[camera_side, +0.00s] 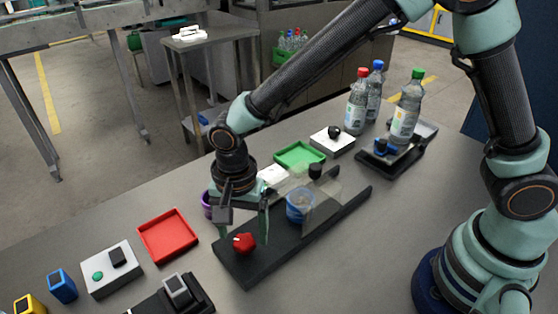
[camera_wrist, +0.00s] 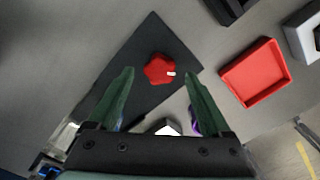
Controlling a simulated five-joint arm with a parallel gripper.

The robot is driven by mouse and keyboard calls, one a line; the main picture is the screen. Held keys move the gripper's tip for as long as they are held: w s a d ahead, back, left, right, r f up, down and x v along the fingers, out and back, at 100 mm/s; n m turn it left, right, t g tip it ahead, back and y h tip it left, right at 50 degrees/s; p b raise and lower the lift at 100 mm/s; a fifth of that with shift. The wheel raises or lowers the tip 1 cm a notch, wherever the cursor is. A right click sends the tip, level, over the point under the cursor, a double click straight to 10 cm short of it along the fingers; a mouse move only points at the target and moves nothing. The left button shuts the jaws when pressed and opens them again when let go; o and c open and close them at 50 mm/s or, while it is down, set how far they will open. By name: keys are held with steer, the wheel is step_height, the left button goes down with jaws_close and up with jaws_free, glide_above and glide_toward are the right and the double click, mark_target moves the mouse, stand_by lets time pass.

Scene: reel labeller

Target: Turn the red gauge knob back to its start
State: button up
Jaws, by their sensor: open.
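The red gauge knob (camera_side: 244,243) sits at the near left end of a long black base plate (camera_side: 262,262) in the side view. In the wrist view the knob (camera_wrist: 160,70) has a lobed rim and a white mark on its right side. My gripper (camera_side: 246,220) is above the knob in the side view, pointing down. In the wrist view the two green fingers of my gripper (camera_wrist: 160,82) are spread apart, with the knob a little beyond the tips and between their lines. The fingers look apart from the knob.
On the same base plate stand a blue-banded reel (camera_side: 299,206) and a clear panel (camera_side: 322,203). A red tray (camera_side: 168,236) lies to the left and a green tray (camera_side: 300,155) behind. A white box with a green button (camera_side: 110,268) is farther left. Bottles (camera_side: 407,108) stand at the back right.

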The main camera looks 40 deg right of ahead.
steer(key=shift+f, duration=0.85)
steer(key=shift+c, duration=0.3)
jaws_close()
